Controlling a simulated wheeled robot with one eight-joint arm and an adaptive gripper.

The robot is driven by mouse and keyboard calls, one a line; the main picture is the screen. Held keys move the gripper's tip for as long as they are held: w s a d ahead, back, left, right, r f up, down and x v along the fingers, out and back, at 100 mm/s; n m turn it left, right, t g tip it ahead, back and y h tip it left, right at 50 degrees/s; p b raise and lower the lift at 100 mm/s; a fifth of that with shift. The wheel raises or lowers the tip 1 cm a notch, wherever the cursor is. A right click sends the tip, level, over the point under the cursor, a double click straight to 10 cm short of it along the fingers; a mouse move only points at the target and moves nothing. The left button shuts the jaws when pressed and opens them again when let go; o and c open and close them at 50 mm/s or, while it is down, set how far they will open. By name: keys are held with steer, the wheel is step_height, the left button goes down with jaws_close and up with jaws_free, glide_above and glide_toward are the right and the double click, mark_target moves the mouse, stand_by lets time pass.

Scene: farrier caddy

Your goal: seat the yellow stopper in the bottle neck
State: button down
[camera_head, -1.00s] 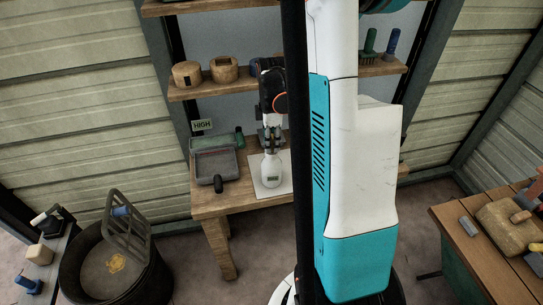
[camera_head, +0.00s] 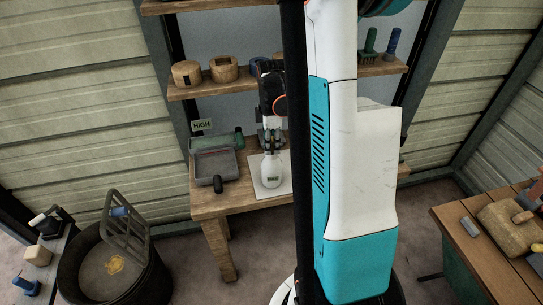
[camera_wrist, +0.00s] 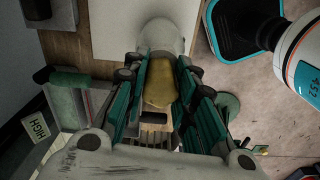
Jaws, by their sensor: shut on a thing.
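The white bottle (camera_head: 271,172) stands upright on a pale mat (camera_head: 284,187) on the wooden bench. In the wrist view its rounded white body (camera_wrist: 162,34) shows beyond my fingers. My gripper (camera_head: 271,148) is directly above the bottle, pointing down. In the wrist view my gripper (camera_wrist: 161,92) is shut on the yellow stopper (camera_wrist: 160,78), which sits between the teal-sided fingers. The stopper overlaps the bottle in that view. The bottle neck is hidden by the stopper and fingers, so I cannot tell whether the stopper is in it.
A grey tray (camera_head: 214,164) with a dark-handled tool (camera_head: 218,184) lies left of the mat. A HIGH sign (camera_head: 202,125) stands behind it. A shelf (camera_head: 215,87) with wooden blocks is above the bench. A dark bin (camera_head: 160,282) stands at lower left.

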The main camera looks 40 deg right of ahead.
steer(key=c, duration=1.2)
jaws_free()
step_height(320, 180, up, 12)
steer(key=shift+f, duration=0.1)
